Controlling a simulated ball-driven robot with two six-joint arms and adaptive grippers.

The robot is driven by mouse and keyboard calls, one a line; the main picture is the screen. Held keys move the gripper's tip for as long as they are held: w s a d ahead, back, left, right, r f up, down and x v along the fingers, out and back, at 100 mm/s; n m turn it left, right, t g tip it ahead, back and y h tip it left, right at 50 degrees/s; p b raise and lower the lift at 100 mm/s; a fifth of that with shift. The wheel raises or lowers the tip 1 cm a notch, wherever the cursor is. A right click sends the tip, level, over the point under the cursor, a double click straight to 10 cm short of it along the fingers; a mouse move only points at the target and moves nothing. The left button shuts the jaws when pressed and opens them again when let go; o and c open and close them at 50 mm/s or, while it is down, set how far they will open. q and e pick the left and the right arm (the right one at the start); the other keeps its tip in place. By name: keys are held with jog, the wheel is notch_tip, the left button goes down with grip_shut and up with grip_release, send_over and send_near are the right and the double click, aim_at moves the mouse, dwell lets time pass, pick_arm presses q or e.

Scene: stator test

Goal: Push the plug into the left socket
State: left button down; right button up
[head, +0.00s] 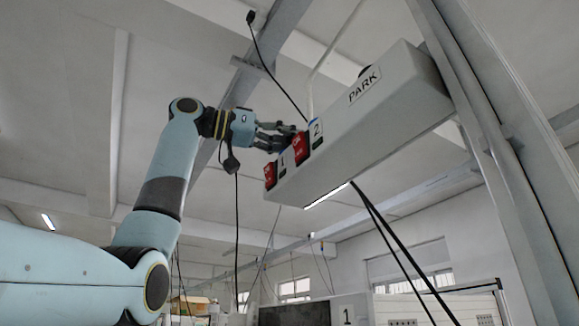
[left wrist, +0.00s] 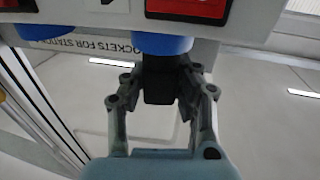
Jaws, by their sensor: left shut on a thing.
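In the left wrist view my left gripper (left wrist: 160,88) is shut on a black plug (left wrist: 159,82), fingers on both sides. The plug's far end meets a blue socket (left wrist: 162,45); I cannot tell whether it is inside or only touching. Another blue socket (left wrist: 42,28) shows at the upper left corner. In the head view the plug and sockets are hidden behind the fingers and box. My right gripper is not in view.
The box carries red switches (head: 301,147) (head: 270,175), labels 1 and 2, and a PARK label (head: 364,86). A black cable (head: 280,85) runs from the ceiling behind the fingers. Other cables (head: 395,245) hang below the box. A grey post (head: 500,130) stands right.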

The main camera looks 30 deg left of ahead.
pick_arm(q)
jog(key=shift+f+b, duration=0.35)
jog(key=shift+f, duration=0.2)
jog(key=c, duration=1.1)
grip_release()
jog(key=shift+o, duration=0.8)
jog(key=shift+s+a, duration=0.2)
jog(key=v, duration=1.1)
jog(key=shift+s, duration=0.2)
jog(key=shift+a, duration=0.1)
